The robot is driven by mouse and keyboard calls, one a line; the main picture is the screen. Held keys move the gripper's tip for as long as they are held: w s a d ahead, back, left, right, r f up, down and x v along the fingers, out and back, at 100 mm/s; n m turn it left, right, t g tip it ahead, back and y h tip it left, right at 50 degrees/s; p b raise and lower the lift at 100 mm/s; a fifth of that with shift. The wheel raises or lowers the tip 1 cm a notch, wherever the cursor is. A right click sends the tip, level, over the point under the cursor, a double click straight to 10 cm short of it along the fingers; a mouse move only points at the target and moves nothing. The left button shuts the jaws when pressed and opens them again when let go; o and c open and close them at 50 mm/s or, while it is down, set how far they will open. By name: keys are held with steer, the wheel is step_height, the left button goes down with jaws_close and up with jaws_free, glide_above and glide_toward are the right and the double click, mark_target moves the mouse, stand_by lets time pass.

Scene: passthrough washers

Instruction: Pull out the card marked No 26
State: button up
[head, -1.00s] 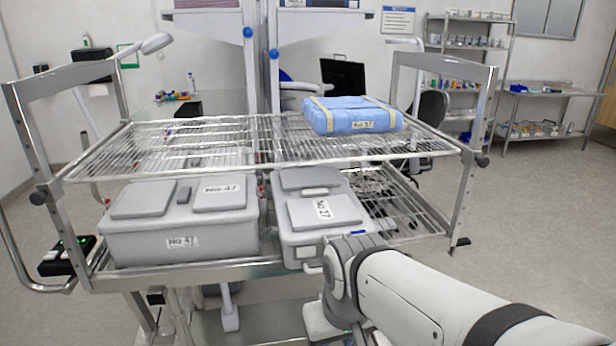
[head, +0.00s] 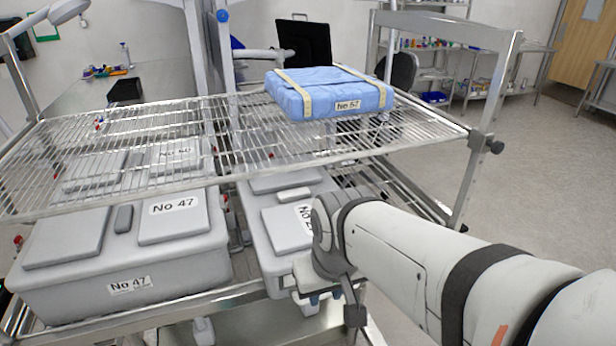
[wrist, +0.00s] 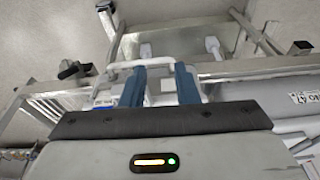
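A grey lidded case (head: 262,225) stands on the cart's lower shelf. A white label on its lid begins "No 2"; my arm hides the rest. I cannot make out a separate card marked No 26. My gripper (head: 318,298) is low at this case's front, partly hidden behind my wrist. In the wrist view my gripper (wrist: 160,82) shows two blue fingers standing apart. A pale bar, perhaps a handle (wrist: 150,64), runs across just beyond the fingertips. A pale surface shows between the fingers; I cannot tell whether they touch it.
A larger grey case (head: 60,285) labelled No 47 stands to the left. A blue wrapped pack (head: 325,92), its label seemingly No 57, lies on the wire upper shelf (head: 150,130). A metal cart post (head: 470,185) rises right of my arm. Floor is clear at right.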

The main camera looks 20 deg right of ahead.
steer(key=w+d+r+m+p, duration=0.1)
steer(key=w+m, duration=0.1)
steer(key=m, duration=0.1)
steer(key=w+d+r+m+g, duration=0.1)
steer(key=w+d+m, duration=0.1)
steer(key=w+d+r+m+p, duration=0.1)
steer(key=w+d+m, duration=0.1)
steer(key=w+m, duration=0.1)
steer(key=shift+d+r+m+p, duration=0.2)
steer(key=shift+r+m+p, duration=0.1)
steer(key=shift+r+p, duration=0.05)
steer(key=w+d+m, duration=0.2)
steer(key=m, duration=0.1)
steer(key=w+d+m+g+p, duration=0.1)
steer(key=w+d+m, duration=0.3)
steer(key=m, duration=0.1)
steer(key=shift+d+r+m+g+p, duration=0.2)
steer(key=shift+r+m+g+p, duration=0.1)
steer(key=shift+p, duration=0.1)
steer(key=shift+d+f, duration=0.1)
steer(key=shift+f, duration=3.75)
steer(key=shift+c, duration=0.5)
jaws_close()
